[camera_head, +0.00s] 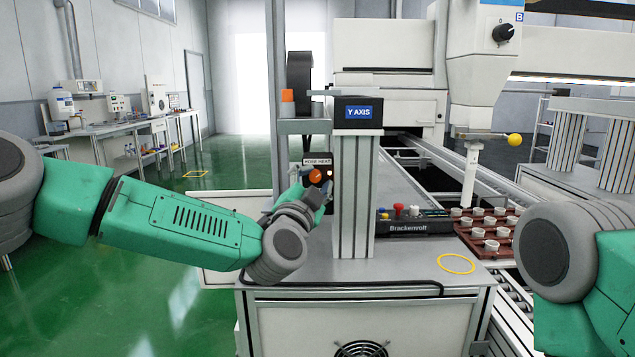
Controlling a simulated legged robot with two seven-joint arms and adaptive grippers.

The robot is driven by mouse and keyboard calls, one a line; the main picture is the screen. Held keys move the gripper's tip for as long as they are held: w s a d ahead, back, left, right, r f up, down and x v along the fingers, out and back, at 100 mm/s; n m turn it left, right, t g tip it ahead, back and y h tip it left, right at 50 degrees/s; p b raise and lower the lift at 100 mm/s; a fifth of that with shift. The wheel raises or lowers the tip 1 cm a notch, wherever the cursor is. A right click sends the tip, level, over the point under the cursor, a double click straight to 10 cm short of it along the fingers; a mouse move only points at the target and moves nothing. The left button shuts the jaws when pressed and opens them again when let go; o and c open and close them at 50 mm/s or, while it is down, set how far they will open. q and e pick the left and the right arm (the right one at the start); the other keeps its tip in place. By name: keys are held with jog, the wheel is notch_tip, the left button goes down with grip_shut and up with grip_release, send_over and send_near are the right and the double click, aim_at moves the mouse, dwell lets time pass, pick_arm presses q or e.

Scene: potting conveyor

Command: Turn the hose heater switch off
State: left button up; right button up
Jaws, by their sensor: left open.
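The hose heater switch box (317,161), labelled "HOSE HEAT", is mounted on the frame left of the grey Y AXIS column. An orange-red round part (315,176) shows just below the label; the switch's position cannot be read at this size. My left arm reaches in from the left, and my left gripper (318,188) is right at the front of the box, partly covering its lower part. It is open, with nothing seen in it. Whether its fingers touch the switch cannot be told. My right arm shows at the right edge; its gripper is out of view.
The Y AXIS column (355,205) stands close right of the left gripper. A Brackenvolt control panel (410,222) with red buttons is behind it. A brown tray (470,240) of small white cups lies further right. A black cable and yellow ring (457,264) lie on the cabinet top.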

pick_arm(q)
jog(key=shift+w+a+f, duration=0.2)
jog(key=shift+a, duration=0.3)
jog(key=shift+w+a+f, duration=0.2)
jog(key=shift+a, duration=0.3)
jog(key=shift+r, duration=0.1)
jog(key=c, duration=0.4)
jog(key=shift+d, duration=0.4)
grip_shut()
jog(key=shift+s+d+r, duration=0.2)
jog(key=shift+d, duration=0.45)
jog(key=shift+a, duration=0.1)
pick_arm(e)
jog(key=shift+w+a, duration=0.25)
pick_arm(q)
jog(key=shift+a+f, duration=0.1)
